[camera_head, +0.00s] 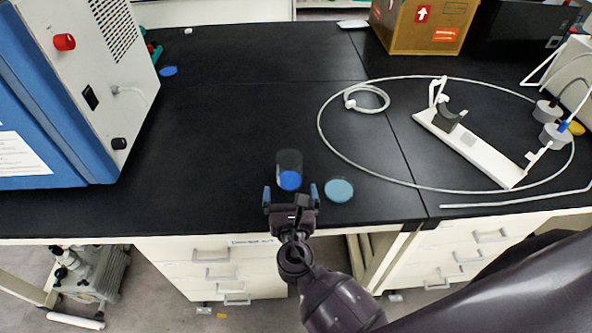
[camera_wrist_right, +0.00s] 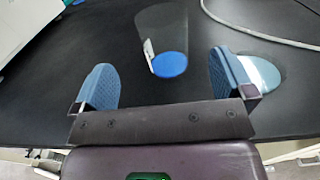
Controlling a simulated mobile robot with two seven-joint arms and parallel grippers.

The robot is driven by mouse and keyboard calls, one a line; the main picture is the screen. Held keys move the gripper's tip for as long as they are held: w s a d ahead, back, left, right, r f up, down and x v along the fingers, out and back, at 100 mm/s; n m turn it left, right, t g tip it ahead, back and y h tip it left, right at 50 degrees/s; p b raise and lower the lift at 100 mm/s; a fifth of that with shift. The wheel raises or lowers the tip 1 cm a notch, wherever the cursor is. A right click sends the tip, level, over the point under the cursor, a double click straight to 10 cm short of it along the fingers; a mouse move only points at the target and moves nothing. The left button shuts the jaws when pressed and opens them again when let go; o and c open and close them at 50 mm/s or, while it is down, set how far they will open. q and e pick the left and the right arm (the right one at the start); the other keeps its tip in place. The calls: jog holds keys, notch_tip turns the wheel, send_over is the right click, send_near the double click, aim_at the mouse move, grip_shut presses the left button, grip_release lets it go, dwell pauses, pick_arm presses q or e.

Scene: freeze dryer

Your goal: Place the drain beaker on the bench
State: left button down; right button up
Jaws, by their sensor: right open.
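The drain beaker (camera_head: 289,165) is a clear, dark-looking cylinder with a blue disc showing at its lower part. It stands on the black bench (camera_head: 230,130) near the front edge. In the right wrist view the beaker (camera_wrist_right: 162,30) shows ahead of the fingers, with a small white mark on its side. My right gripper (camera_head: 291,195) is open just in front of the beaker; in the right wrist view its two blue pads (camera_wrist_right: 167,85) are wide apart with nothing between them. My left gripper is not in view.
A light-blue disc (camera_head: 339,190) lies just right of the beaker, close to my right finger. A freeze dryer (camera_head: 85,80) stands at the left. A white tube loop and a white stand (camera_head: 470,145) lie at the right. A cardboard box (camera_head: 420,25) is at the back.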

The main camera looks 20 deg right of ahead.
aim_at(289, 172)
jog(key=x, duration=0.4)
jog(key=shift+a, duration=0.15)
jog(key=shift+x, duration=1.15)
jog(key=x, duration=0.4)
jog(key=shift+d+r, duration=0.1)
jog(key=shift+d, duration=0.15)
jog(key=c, duration=1.1)
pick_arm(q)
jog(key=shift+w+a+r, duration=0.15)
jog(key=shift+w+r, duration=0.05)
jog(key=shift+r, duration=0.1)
pick_arm(e)
jog(key=shift+r, duration=0.15)
